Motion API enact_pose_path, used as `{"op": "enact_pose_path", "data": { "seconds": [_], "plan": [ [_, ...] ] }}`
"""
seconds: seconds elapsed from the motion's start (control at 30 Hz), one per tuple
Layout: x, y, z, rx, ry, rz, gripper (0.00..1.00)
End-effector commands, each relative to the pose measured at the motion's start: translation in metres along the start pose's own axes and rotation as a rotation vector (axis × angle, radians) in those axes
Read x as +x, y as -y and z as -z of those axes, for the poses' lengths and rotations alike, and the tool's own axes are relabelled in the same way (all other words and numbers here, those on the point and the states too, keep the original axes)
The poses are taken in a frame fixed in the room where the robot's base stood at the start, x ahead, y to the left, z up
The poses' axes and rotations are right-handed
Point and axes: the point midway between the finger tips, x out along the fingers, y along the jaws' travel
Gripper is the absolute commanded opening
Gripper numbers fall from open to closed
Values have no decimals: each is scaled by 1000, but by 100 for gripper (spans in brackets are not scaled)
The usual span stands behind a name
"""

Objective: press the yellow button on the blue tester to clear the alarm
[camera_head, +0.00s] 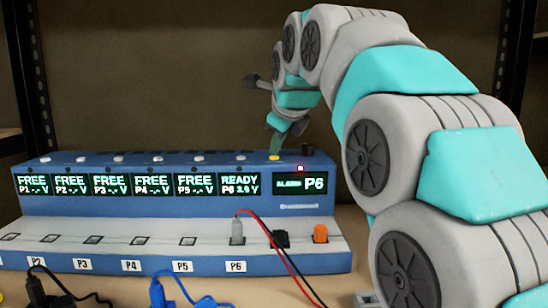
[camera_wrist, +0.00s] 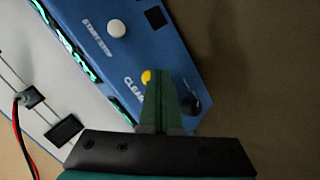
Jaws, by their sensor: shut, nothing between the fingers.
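The blue tester (camera_head: 130,192) stands on the table, with its display reading "ALARM P6" and a small red light (camera_head: 300,168) lit above it. The yellow button (camera_head: 275,158) is on the tester's top near the right end. It also shows in the wrist view (camera_wrist: 147,77), beside the "CLEAR" label and partly hidden by a finger. My gripper (camera_head: 275,150) is shut and empty, pointing down with its tips right over or at the yellow button. In the wrist view my gripper (camera_wrist: 158,75) overlaps the button's edge; I cannot tell whether they touch.
A black knob (camera_head: 308,150) is just right of the yellow button. White buttons (camera_head: 240,157) run along the top to the left. A grey plug (camera_head: 237,232) with red and black leads sits at P6. An orange piece (camera_head: 320,233) is at the lower right.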

Motion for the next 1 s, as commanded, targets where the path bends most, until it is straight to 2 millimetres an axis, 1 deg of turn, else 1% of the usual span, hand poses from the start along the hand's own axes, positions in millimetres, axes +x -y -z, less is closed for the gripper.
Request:
{"op": "enact_pose_path", "data": {
  "seconds": [0.67,1.0],
  "plan": [
    [2,-2,1,0,0,-2,0],
    [-6,4,-5,0,0,-1,0]
  ]
}}
